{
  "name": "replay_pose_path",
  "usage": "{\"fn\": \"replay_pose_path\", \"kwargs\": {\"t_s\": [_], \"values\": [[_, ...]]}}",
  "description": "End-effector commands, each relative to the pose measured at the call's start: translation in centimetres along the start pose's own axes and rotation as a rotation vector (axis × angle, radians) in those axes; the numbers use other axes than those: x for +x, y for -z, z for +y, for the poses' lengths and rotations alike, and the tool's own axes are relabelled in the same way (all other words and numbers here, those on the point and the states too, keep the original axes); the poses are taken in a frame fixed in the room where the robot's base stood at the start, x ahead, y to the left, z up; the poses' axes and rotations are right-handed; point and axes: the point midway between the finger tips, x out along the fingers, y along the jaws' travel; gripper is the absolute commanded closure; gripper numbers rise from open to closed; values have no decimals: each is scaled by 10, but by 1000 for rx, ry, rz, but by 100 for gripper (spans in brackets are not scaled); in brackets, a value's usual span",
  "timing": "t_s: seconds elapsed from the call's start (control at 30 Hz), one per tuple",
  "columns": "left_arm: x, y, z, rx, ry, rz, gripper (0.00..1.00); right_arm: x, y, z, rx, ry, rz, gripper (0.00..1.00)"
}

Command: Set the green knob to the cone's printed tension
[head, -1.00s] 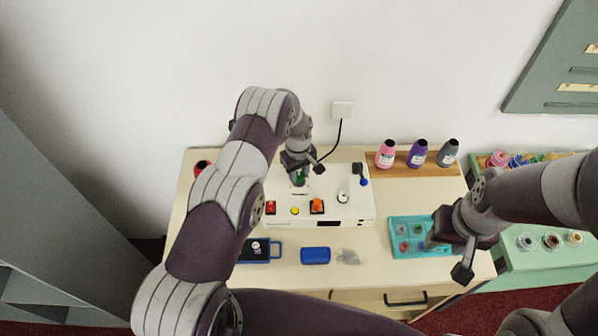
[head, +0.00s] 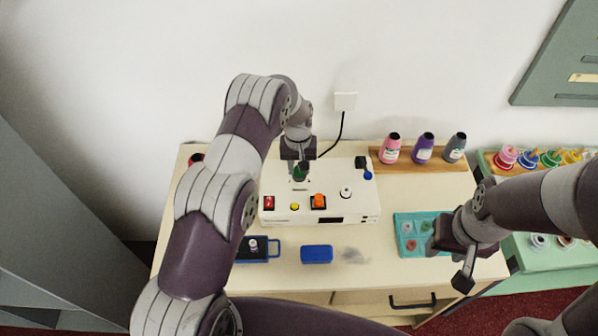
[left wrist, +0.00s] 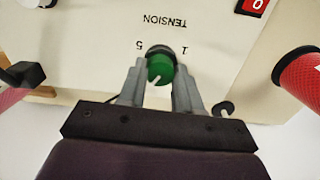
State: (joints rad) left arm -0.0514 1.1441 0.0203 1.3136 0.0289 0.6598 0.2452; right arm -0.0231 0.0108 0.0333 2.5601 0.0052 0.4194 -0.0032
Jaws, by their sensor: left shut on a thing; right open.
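The green knob (left wrist: 160,68) sits on the white machine (head: 275,188) above the printed word TENSION, with 5 and 1 printed on either side of it in the left wrist view. A pale pointer line on the knob runs toward its lower edge there. My left gripper (head: 300,170) is shut on the knob, one finger on each side. Three cones, pink (head: 390,150), purple (head: 424,149) and dark grey (head: 455,149), stand on a wooden strip at the back; their printing is too small to read. My right gripper (head: 456,258) is open near the teal tray.
The machine also carries a red switch (head: 269,202), a yellow button (head: 294,206), an orange button (head: 319,201) and a white knob (head: 346,191). A blue block (head: 317,254) lies in front. A teal tray (head: 402,247) stands at the right of the counter.

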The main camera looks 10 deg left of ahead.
Motion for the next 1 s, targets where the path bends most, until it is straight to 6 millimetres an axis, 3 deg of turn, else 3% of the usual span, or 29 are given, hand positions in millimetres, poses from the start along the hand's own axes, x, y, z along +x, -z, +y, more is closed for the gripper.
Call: {"fn": "replay_pose_path", "kwargs": {"t_s": [0.1,0.4,1.0], "values": [[2,3,0,105,-2,6,97,16,-2,0,0,0,0,57],[0,3,0,336,-1,3,97,34,-4,0,0,0,0,57],[-4,3,0,513,0,0,97,44,-5,0,0,0,0,57]]}}
